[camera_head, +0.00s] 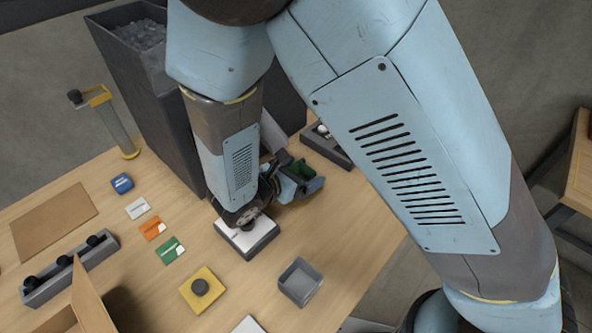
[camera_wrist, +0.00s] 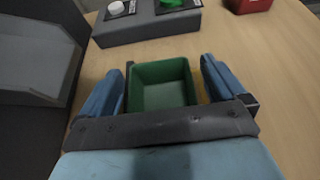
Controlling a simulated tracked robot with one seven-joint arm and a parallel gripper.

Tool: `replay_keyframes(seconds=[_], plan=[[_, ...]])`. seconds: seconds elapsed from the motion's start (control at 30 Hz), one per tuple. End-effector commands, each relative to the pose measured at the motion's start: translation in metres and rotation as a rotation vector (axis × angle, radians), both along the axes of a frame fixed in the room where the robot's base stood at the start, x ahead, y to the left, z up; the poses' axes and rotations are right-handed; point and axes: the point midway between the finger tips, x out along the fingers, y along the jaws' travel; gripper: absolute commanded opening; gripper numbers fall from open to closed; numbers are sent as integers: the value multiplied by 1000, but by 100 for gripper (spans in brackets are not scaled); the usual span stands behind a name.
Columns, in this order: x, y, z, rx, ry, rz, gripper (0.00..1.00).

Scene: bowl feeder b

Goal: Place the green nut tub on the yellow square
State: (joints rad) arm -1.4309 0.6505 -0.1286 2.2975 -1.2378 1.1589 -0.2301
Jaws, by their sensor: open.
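The green nut tub (camera_wrist: 162,71) is a small open green box and looks empty inside. It sits between the two blue fingers of my gripper (camera_wrist: 163,84) in the wrist view, with a gap beside the fingers. In the head view the tub (camera_head: 304,169) shows partly behind my gripper (camera_head: 298,183), which is open and low over the table's far right part. A yellow square (camera_head: 190,297) with a dark round knob on it lies near the front of the table. A yellow edge also shows under my gripper; I cannot tell what it belongs to.
A dark control box (camera_wrist: 145,27) with white and green buttons stands just beyond the tub, with a red object (camera_wrist: 248,4) to its right. The tall dark feeder (camera_head: 155,110) stands left. A grey tray (camera_head: 300,282) and a white-topped block (camera_head: 247,238) are nearer.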

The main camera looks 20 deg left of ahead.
Motion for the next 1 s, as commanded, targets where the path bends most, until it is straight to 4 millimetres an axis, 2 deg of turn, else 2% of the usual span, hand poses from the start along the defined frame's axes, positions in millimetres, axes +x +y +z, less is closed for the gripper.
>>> replay_keyframes(seconds=[0.2,0.33,0.8,1.0], plan=[[0,0,2,1,0,0,97],[-9,5,7,2,-1,1,97],[-79,41,39,3,1,1,97],[-95,49,47,1,0,0,97]])
